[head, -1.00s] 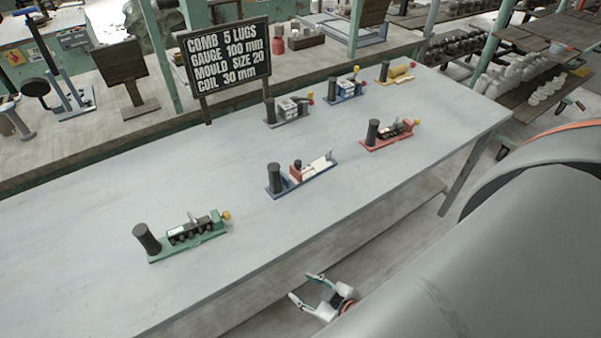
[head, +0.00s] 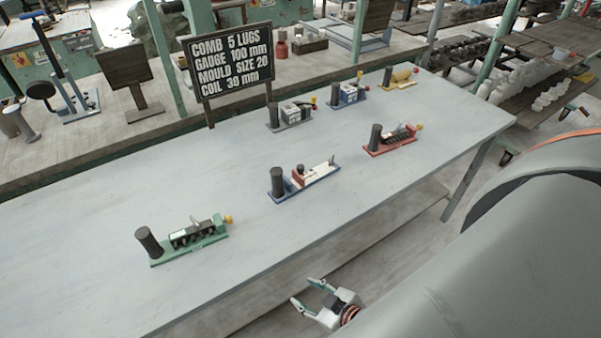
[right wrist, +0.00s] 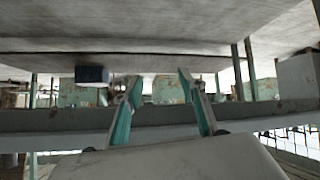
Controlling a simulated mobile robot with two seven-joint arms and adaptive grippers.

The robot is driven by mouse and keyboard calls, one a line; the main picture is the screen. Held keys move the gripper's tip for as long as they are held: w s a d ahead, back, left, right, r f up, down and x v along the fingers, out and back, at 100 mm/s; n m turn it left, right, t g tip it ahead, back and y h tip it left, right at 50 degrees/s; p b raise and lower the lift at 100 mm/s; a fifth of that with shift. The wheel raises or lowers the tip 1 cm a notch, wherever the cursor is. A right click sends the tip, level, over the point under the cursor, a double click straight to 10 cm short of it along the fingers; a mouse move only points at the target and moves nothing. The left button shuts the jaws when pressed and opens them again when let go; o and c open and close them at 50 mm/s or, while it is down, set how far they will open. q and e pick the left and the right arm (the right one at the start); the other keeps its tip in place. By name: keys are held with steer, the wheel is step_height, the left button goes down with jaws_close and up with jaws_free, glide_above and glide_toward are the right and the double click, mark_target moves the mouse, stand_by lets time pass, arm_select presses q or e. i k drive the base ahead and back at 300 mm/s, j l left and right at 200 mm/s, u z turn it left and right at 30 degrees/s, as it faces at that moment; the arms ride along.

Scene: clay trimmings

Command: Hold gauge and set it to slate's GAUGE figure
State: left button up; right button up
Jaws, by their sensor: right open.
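The slate (head: 230,63) stands at the back of the table and reads GAUGE 100 mm. The piece that looks like the gauge (head: 318,174) lies mid-table: a blue base, a pale scale strip, a small red slider near its left end and a dark upright grip (head: 277,182) at the left. My right gripper (head: 303,290) is open and empty, in front of the table's near edge and apart from the gauge. Its two fingers (right wrist: 160,78) also show spread in the right wrist view with nothing between them. My left gripper is not in view.
A green device (head: 190,240) sits at the front left, a red one (head: 390,142) at the right. Grey (head: 291,117), blue-and-white (head: 348,94) and yellow (head: 398,78) ones stand behind. The bare tabletop (head: 350,210) is clear between the gauge and the near edge.

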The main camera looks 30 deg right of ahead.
mark_target(298, 175)
steer(key=k+l+u, duration=0.1)
steer(key=l, duration=0.3)
steer(key=k+l, duration=0.1)
steer(key=l, duration=0.3)
steer(key=k+l+u, duration=0.15)
steer(key=l, duration=0.25)
steer(key=k+l, duration=0.1)
steer(key=l, duration=0.3)
steer(key=u, duration=0.05)
